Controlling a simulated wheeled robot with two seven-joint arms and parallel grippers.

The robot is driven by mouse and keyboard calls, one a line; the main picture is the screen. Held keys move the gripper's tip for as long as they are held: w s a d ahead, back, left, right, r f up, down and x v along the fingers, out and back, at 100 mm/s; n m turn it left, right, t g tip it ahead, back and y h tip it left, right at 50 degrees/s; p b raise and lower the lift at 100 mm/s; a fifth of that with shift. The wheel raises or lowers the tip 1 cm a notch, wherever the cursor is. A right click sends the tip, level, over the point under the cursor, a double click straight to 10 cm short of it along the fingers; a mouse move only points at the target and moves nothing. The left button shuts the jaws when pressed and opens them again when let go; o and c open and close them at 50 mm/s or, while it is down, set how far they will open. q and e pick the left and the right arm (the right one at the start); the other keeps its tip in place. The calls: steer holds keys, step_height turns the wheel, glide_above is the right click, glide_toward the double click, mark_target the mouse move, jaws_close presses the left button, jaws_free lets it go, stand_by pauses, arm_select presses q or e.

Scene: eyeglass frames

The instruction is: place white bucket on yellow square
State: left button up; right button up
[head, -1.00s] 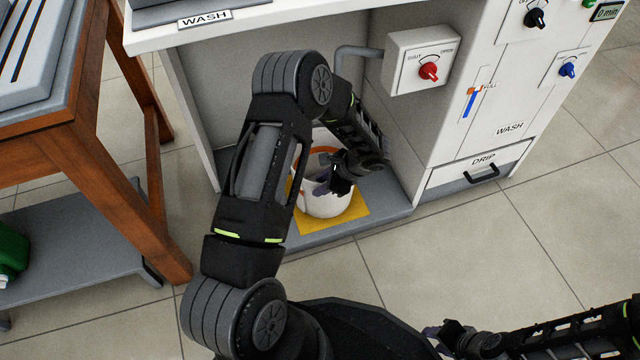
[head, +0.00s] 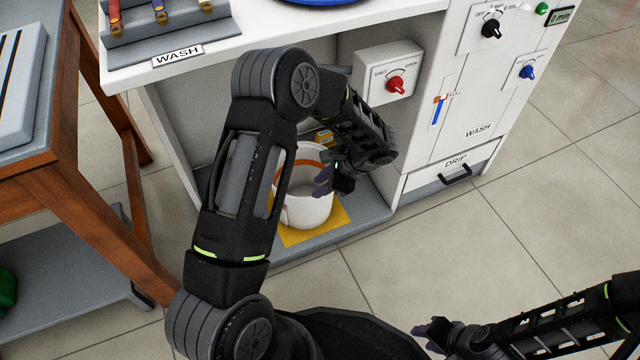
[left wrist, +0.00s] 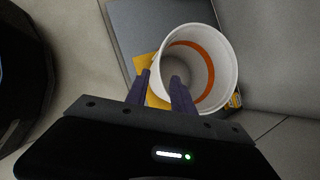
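The white bucket (head: 303,212) stands upright on the yellow square (head: 336,219) on the grey floor of the bay under the counter. An orange band shows inside its rim. Bucket (left wrist: 228,60) and part of the yellow square (left wrist: 141,66) also show in the left wrist view. My left gripper (head: 324,181) is at the bucket's right rim in the head view. In the wrist view its fingers (left wrist: 162,82) are apart, with the near rim between or just beyond them; contact cannot be told. My right gripper (head: 430,337) is empty, low at the right, with its fingers apart.
A control box with a red knob (head: 396,86) hangs right of the bay, above the bucket. The counter (head: 240,50) overhangs the bay. A drip drawer (head: 452,172) is at the right, and a wooden table (head: 80,200) at the left. Tiled floor in front is free.

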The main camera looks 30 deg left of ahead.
stand_by(0.3)
arm_select(q)
steer(key=s+d+f+n+t+h, duration=0.1)
steer(key=s+d+f+n+h, duration=0.4)
steer(key=s+d+n, duration=0.2)
steer(key=s+d+f+n+t+h, duration=0.1)
steer(key=s+d+f+n+h, duration=0.4)
steer(key=s+d+n, duration=0.3)
steer(key=s+d, duration=0.3)
steer(key=d, duration=0.3)
steer(key=shift+s+d+f+t, duration=0.3)
steer(key=shift+s+d+f, duration=0.05)
steer(key=shift+f, duration=0.05)
